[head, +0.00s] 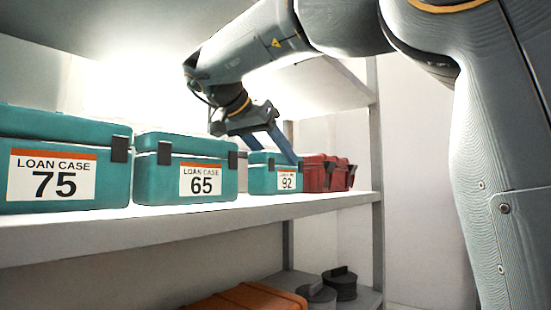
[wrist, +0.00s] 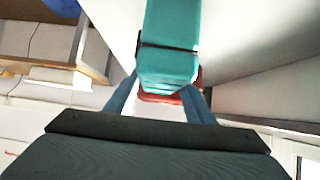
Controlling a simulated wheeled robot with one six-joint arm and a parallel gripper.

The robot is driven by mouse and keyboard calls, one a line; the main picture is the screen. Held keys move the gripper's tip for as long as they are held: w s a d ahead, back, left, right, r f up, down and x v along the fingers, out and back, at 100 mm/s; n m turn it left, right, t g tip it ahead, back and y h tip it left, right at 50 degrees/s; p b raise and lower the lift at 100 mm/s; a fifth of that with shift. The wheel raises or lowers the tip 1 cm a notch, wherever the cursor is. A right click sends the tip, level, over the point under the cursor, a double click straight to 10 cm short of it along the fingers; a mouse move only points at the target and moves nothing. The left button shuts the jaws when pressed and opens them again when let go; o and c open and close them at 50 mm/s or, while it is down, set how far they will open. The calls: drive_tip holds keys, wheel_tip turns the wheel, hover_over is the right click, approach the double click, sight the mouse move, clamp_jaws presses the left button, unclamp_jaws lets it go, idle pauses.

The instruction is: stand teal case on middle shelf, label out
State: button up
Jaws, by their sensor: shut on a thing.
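The small teal case marked 92 (head: 268,178) is upright at the middle shelf (head: 180,219), its white and orange label facing out over the shelf's front edge. Its base appears level with the shelf board, but I cannot tell if it bears fully on it. My gripper (head: 273,150) reaches down from above and is shut on this case, with a blue finger on each side. In the wrist view, the teal case (wrist: 168,66) shows between the fingertips of my gripper (wrist: 165,98); its label is hidden there.
Larger teal cases marked 65 (head: 190,183) and 75 (head: 60,178) stand to the left. Red cases (head: 325,173) stand close on the right. An upper shelf (head: 335,85) is near my arm. An orange case (head: 245,298) and dark round items (head: 338,284) are below.

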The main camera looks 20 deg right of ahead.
sight(256, 162)
drive_tip(key=shift+f, duration=0.1)
drive_tip(key=o, duration=1.6)
drive_tip(key=shift+c, duration=0.2)
drive_tip(key=shift+p+v, duration=0.9)
drive_tip(key=shift+p, duration=0.2)
drive_tip(key=s+a+p, duration=0.4)
drive_tip(key=a, duration=0.1)
drive_tip(key=s+a+p, duration=0.1)
drive_tip(key=s+a, duration=0.1)
drive_tip(key=a, duration=0.1)
drive_tip(key=shift+a+p, duration=0.1)
drive_tip(key=shift+p, duration=0.3)
drive_tip(key=shift+s+a+f, duration=0.1)
drive_tip(key=shift+s+a, duration=0.3)
drive_tip(key=shift+a, duration=0.2)
